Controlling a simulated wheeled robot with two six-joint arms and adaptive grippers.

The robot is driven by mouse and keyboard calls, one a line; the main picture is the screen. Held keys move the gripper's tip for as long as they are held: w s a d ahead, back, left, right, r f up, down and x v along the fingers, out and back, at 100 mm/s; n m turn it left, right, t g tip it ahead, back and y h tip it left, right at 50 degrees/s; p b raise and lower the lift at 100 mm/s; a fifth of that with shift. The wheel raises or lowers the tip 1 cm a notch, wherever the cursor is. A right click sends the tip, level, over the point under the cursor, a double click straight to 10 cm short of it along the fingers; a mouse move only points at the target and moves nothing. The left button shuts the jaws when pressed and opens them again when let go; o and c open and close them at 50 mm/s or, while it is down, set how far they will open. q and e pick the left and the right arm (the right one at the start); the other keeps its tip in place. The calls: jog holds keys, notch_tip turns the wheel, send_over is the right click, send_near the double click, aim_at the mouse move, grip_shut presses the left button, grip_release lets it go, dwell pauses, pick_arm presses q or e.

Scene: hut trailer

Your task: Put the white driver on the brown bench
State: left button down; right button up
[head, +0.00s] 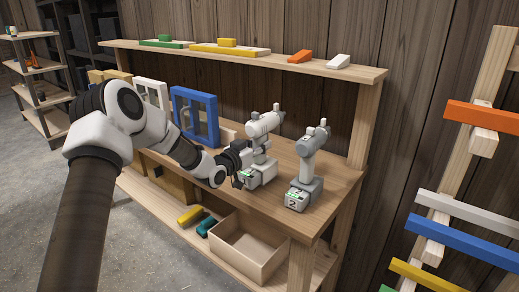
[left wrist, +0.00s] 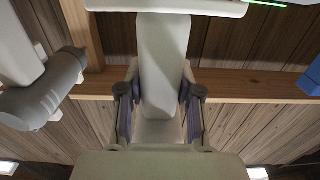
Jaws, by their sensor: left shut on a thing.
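The white driver (head: 263,124) stands upright over the top of the brown bench (head: 340,178), its base low by the bench's front edge. I cannot tell whether the base touches the wood. My left gripper (head: 243,156) reaches it from the left and is shut on its white handle. In the left wrist view the fingers (left wrist: 160,108) close on both sides of the white driver's handle (left wrist: 163,55). A grey driver (head: 308,145) with a number 2 on its base stands to the right. My right gripper is not in view.
A blue frame (head: 196,116) and a white frame (head: 151,92) stand left on the bench. The shelf above (head: 240,58) holds coloured blocks. Below are an open wooden box (head: 250,250) and two small drivers or tools (head: 197,218). A rack with coloured bars (head: 462,240) stands right.

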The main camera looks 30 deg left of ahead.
pick_arm(q)
jog(key=shift+f, duration=0.85)
jog(key=c, duration=0.8)
grip_release()
jog(key=shift+s, duration=0.1)
jog(key=shift+s, duration=0.1)
